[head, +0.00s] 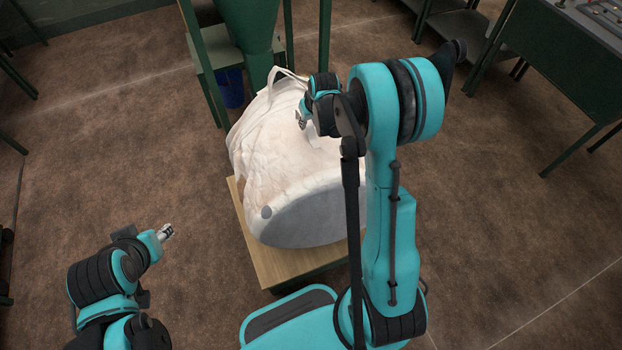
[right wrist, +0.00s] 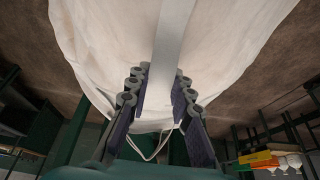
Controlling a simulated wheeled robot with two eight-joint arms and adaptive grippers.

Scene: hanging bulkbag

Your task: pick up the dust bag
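The dust bag (head: 270,150) is a large, wrinkled white sack with a grey end facing me. It sits on a low wooden platform (head: 250,235), with strap loops at its top. My right gripper (head: 302,119) is at the bag's upper part, partly hidden by my arm. In the right wrist view, my right gripper (right wrist: 161,72) has its fingers apart, with a pale strap (right wrist: 172,40) running between them and the white bag (right wrist: 110,40) behind. I cannot tell whether the fingers touch the strap. My left gripper (head: 167,231) is over the floor, left of the platform and away from the bag.
A green hopper frame (head: 207,75) stands right behind the bag, with a blue bucket (head: 231,88) beneath. A green workbench (head: 570,60) is at the upper right. The brown floor is open left and right of the platform.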

